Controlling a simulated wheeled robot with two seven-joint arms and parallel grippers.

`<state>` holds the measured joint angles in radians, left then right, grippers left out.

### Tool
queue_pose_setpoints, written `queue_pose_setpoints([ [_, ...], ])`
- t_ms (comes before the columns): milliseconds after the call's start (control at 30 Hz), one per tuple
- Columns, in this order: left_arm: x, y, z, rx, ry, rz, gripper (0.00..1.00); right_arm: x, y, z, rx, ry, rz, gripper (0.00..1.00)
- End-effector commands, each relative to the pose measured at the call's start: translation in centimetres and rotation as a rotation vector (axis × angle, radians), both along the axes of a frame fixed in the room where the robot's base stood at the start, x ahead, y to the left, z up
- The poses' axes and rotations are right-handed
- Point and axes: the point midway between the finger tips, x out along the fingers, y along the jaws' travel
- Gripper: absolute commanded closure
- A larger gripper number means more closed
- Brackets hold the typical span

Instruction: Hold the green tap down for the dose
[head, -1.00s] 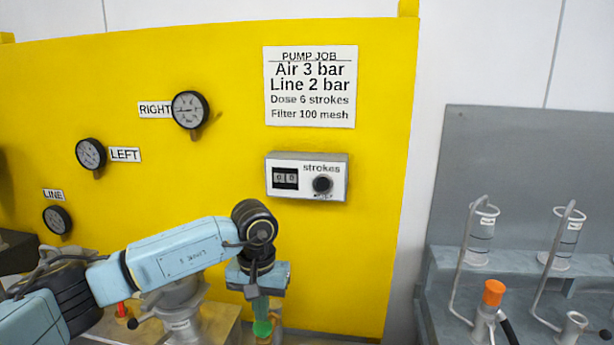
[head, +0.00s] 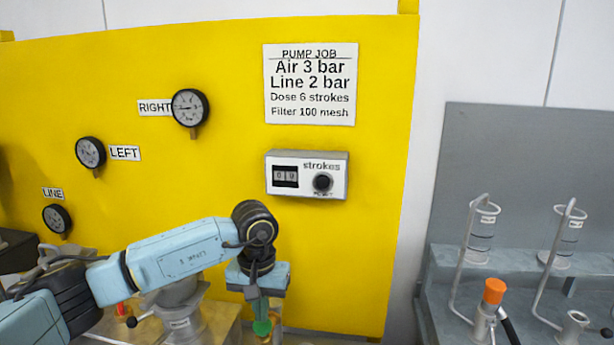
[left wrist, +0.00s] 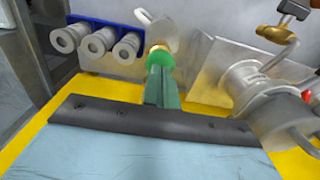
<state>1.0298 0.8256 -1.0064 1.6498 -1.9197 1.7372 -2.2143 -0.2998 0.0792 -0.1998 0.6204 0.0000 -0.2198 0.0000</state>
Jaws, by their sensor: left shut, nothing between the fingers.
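The green tap (head: 262,328) is at the bottom of the head view, in front of the yellow panel. My left gripper (head: 262,315) points down, with its fingers shut and empty and their tips at the top of the tap. In the left wrist view the shut fingers (left wrist: 161,78) reach to the green tap (left wrist: 160,59), which they partly cover. I cannot tell whether the tap is pressed down. The strokes counter (head: 306,176) on the panel has two small digits, too blurred to read surely. The job card (head: 310,85) reads "Dose 6 strokes". My right gripper is not in view.
Gauges labelled RIGHT (head: 189,107), LEFT (head: 90,152) and LINE (head: 56,218) hang on the yellow panel. A grey rack (head: 520,170) with an orange-capped part (head: 494,290) is at right.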

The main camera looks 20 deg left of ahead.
Motion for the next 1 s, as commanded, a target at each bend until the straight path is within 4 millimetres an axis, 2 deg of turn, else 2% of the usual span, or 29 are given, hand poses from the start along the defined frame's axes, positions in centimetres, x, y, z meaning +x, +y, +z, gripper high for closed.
queue_pose_setpoints([
  [533, 0.0, 0.0, -2.5, 0.001, 0.001, 0.001, 1.0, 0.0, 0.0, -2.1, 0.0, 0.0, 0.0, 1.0],
  [1000, -0.1, 0.0, -2.3, 0.0, 0.003, 0.0, 1.0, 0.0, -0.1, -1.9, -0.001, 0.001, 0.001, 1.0],
])
